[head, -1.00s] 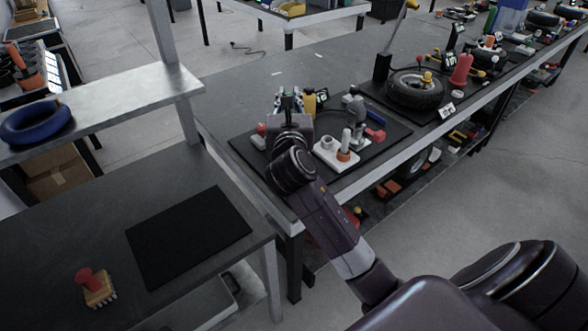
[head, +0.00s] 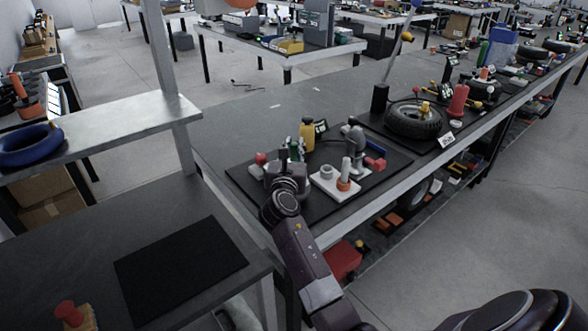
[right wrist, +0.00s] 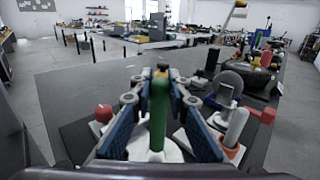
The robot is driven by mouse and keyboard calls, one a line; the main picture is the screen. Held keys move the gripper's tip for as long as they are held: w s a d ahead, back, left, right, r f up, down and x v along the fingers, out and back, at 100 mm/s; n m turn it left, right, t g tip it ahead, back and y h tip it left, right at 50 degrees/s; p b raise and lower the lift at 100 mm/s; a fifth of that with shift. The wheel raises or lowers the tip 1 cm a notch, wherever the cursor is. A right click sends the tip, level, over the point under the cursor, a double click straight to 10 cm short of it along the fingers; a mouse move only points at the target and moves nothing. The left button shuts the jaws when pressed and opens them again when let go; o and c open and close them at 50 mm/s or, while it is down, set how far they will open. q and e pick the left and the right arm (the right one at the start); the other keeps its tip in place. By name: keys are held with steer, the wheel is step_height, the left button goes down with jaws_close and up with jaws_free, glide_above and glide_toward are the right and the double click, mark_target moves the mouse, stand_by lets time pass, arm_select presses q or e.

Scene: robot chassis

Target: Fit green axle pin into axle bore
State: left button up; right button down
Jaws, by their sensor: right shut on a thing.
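The green axle pin (right wrist: 158,115) stands nearly upright between the blue-padded fingers of my right gripper (right wrist: 160,85), which is shut on it. In the head view my right gripper (head: 290,157) is over the left part of the black mat, left of the white block. A pale round part (right wrist: 150,152) shows around the pin's lower end in the wrist view; whether the pin is in it or in front of it I cannot tell. The white block (head: 322,186) carries a grey ring (head: 326,172) and a pale peg with an orange collar (head: 344,184). I cannot make out the axle bore for sure. My left gripper is out of view.
A red knob (head: 260,159) stands left of the gripper, and a yellow bottle (head: 307,134) behind it. A grey tool (head: 354,140) and red part (head: 375,163) lie right. The mat's front strip (head: 335,212) is clear.

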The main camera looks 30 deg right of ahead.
step_height(320, 180, down, 2)
steer(key=shift+f, duration=0.1)
step_height(320, 180, down, 3)
steer(key=shift+f+b, duration=0.15)
steer(key=shift+b, duration=0.6)
steer(key=shift+f, duration=0.5)
steer(key=shift+f, duration=0.1)
steer(key=c, duration=1.8)
jaws_free()
steer(key=shift+c, duration=0.2)
